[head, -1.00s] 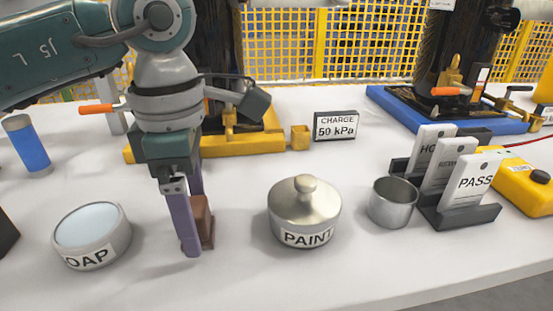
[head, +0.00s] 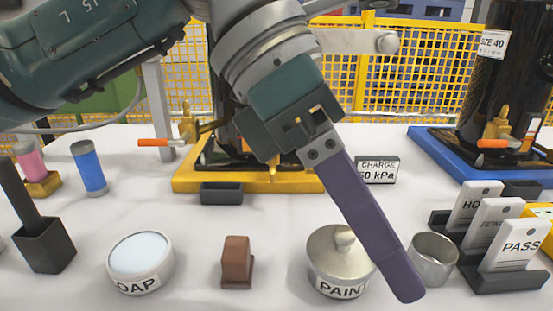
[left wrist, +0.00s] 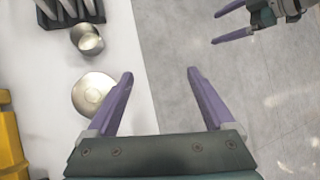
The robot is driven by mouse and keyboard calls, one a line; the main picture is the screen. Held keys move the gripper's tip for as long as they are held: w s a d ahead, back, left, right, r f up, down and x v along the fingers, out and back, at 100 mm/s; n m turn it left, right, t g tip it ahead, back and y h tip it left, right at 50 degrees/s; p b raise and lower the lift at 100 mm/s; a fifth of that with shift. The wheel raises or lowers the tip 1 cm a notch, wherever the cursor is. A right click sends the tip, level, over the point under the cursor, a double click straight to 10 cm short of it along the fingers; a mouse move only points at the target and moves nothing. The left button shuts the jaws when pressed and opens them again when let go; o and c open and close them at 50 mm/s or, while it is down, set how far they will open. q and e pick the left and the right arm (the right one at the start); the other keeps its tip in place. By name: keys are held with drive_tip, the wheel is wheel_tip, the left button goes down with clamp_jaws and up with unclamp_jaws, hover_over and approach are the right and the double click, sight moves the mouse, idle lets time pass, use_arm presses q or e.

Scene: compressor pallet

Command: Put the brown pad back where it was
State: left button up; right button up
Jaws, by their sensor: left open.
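The brown pad (head: 237,262), a small block with a wider foot, stands upright on the white table in the head view, between the soap dish (head: 141,262) and the paint pot (head: 338,262). Nothing touches it. My left gripper (head: 408,292) is raised in front of the paint pot and points down to the right, clear of the pad. Its purple fingers are spread and empty in the left wrist view (left wrist: 158,74). My right gripper (left wrist: 232,24) shows at the top right of the left wrist view, with its fingers apart and nothing between them.
A metal cup (head: 433,259) and a card rack with a PASS card (head: 519,247) stand right of the paint pot. A small dark tray (head: 221,193) sits before the yellow base (head: 190,181). A black holder (head: 43,246) and blue cylinder (head: 89,167) are at left.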

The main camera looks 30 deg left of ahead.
use_arm(q)
drive_tip(key=s+d+r+n+t+h, duration=0.2)
drive_tip(key=d+r+n+h, duration=0.2)
drive_tip(key=d+r+h, duration=0.6)
drive_tip(key=w+a+r+n+t+h, duration=0.1)
drive_tip(key=w+a+r+n+t, duration=0.4)
drive_tip(key=r+n+t, duration=0.55)
drive_tip(key=w+a+f+n+t+y, duration=0.25)
drive_tip(key=a+f+n+y, duration=0.35)
drive_tip(key=a+n+y, duration=0.45)
drive_tip(key=w+a+f+n+t+y, duration=0.25)
drive_tip(key=a+f+n+y, duration=0.35)
drive_tip(key=n, duration=0.8)
drive_tip(key=s+f+n+g+y, duration=0.1)
drive_tip(key=s+f+n+g, duration=0.1)
drive_tip(key=f, duration=0.4)
drive_tip(key=s+a+f+n+g+y, duration=0.1)
drive_tip(key=s+f+n+g, duration=0.1)
drive_tip(key=s+f+g, duration=0.2)
drive_tip(key=s+a+f+n+g+y, duration=0.1)
drive_tip(key=s+f+g, duration=0.3)
drive_tip(key=s+f, duration=0.4)
drive_tip(key=shift+f+n, duration=0.3)
drive_tip(key=shift+n, duration=0.5)
drive_tip(key=s+d+f+g, duration=0.1)
drive_tip(key=s+f+g, duration=0.2)
drive_tip(key=s, duration=0.5)
drive_tip(key=shift+d+f+n+g+h, duration=0.15)
drive_tip(key=shift+f+n+g+h, duration=0.05)
drive_tip(key=shift+n+g+h, duration=0.3)
